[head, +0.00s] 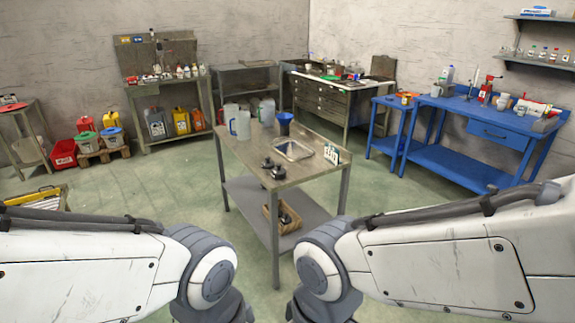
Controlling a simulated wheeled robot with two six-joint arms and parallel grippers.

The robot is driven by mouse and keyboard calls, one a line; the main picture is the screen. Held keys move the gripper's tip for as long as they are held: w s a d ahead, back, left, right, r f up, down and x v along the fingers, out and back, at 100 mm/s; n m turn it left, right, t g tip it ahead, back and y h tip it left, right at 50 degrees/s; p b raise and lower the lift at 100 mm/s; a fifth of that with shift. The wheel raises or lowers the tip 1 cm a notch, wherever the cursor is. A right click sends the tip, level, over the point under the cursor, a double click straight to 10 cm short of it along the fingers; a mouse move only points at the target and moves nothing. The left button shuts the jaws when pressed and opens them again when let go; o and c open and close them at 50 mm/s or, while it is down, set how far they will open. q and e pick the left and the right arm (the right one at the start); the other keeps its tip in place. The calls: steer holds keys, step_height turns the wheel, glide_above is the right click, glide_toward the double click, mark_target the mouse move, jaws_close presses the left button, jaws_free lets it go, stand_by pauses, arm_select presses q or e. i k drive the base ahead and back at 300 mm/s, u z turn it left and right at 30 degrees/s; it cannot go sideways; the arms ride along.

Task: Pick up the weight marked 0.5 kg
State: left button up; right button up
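A metal table (245,153) stands in the middle of the room, in front of me. Two small dark weight-like objects, one farther back (267,163) and one nearer (278,173), stand close together near its front left edge. Any marking on them is too small to read, so I cannot tell which is 0.5 kg. A basket (270,222) on the lower shelf holds more dark objects, also unreadable. My two arms come in from the lower left and lower right, short of the table. Both grippers are out of the picture below.
The table also bears clear jugs (240,124), a blue funnel (285,122), a metal tray (293,150) and a small card stand (332,154). A blue workbench (480,115) stands at the right. The floor (150,195) left of the table is clear.

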mark_target(268, 164)
steer(key=u, duration=0.05)
steer(key=i, duration=1.2)
steer(key=u, duration=0.4)
steer(key=i, duration=1.45)
steer(key=u, duration=0.3)
